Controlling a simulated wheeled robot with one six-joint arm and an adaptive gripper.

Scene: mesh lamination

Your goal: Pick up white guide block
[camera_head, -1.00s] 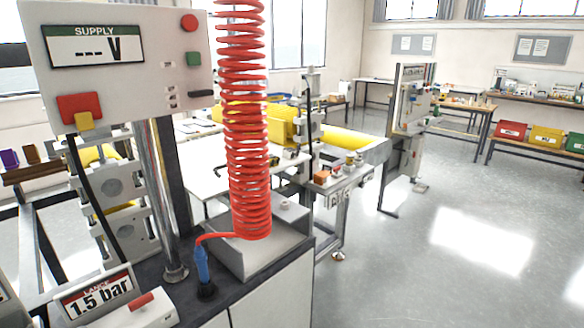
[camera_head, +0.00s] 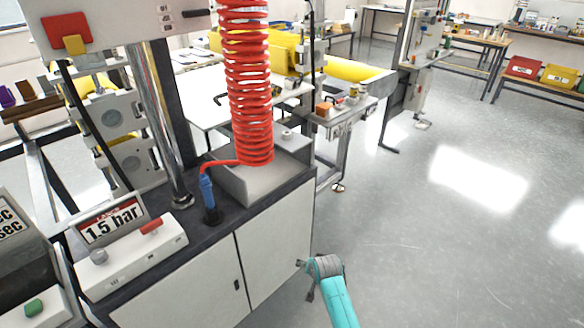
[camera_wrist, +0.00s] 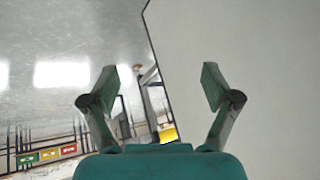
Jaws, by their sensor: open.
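I cannot make out a white guide block for certain in either view. My gripper (camera_head: 306,279) shows at the lower middle of the head view, in front of the white cabinet's right end. In the wrist view my gripper (camera_wrist: 158,84) has its two fingers spread wide with nothing between them. A plain pale panel fills the right half of that view behind the fingers.
A white cabinet (camera_head: 275,240) with a dark top stands at the left. It bears a grey box (camera_head: 262,175), a red coiled hose (camera_head: 248,90) and a 1.5 bar display (camera_head: 112,222). Grey floor (camera_head: 440,250) is open at the right.

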